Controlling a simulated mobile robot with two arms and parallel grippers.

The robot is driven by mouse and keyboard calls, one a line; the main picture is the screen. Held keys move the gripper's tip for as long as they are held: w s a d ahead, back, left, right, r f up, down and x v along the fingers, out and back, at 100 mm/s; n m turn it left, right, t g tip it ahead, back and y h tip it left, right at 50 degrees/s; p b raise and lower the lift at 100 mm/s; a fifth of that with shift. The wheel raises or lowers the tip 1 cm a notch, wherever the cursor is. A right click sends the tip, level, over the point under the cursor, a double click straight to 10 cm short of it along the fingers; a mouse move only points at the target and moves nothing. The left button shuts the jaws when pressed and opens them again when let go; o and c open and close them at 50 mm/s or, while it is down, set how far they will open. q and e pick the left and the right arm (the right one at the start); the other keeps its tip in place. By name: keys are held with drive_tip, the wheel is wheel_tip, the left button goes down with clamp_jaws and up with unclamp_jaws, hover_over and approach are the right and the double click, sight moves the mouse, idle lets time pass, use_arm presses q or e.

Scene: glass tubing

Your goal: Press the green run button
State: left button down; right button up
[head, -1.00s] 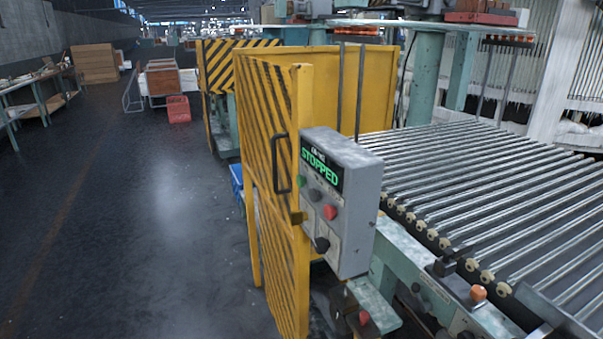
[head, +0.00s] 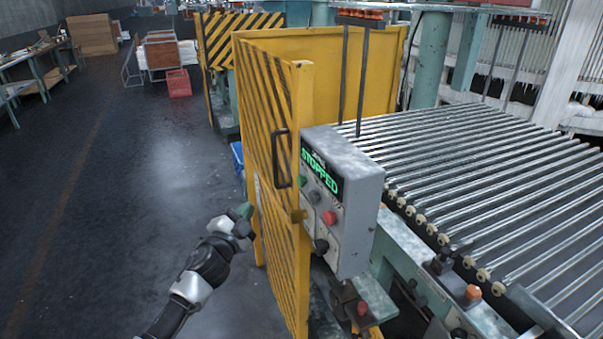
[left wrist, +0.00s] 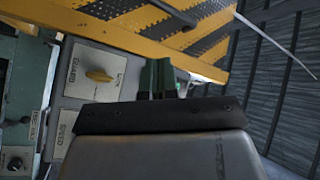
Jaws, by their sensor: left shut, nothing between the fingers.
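The green run button (head: 302,181) sits near the left edge of a grey control box (head: 362,215), below a display (head: 321,173) reading STOPPED in green. A red button (head: 329,217) and dark knobs are on the same face. My left gripper (head: 243,211) is shut and empty, with greenish fingertips. In the head view it shows to the left of the box and lower than the green button, overlapping the edge of the striped gate. The left wrist view shows the shut fingers (left wrist: 157,78) in front of a panel with a yellow knob (left wrist: 99,75). My right gripper is not in view.
A yellow gate with black stripes (head: 272,120) and a dark handle (head: 281,160) stands just left of the box. A roller conveyor (head: 470,170) runs to the right. Clear floor (head: 150,190) lies to the left.

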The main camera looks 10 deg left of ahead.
sight(302, 181)
use_arm(q)
drive_tip(key=shift+m+t+h, duration=0.4)
drive_tip(key=shift+m, duration=0.1)
drive_tip(key=r, duration=0.4)
drive_tip(key=shift+w+d+r, duration=0.2)
drive_tip(key=shift+w+d, duration=0.1)
drive_tip(key=shift+d, duration=0.05)
drive_tip(key=w+d+b, duration=0.2)
drive_tip(key=w+d, duration=0.3)
drive_tip(key=d, duration=0.2)
drive_tip(key=shift+d, duration=0.15)
idle(1.5)
drive_tip(key=shift+w+d+b, duration=0.2)
drive_tip(key=shift+d+b, duration=0.1)
drive_tip(key=shift+d, duration=0.05)
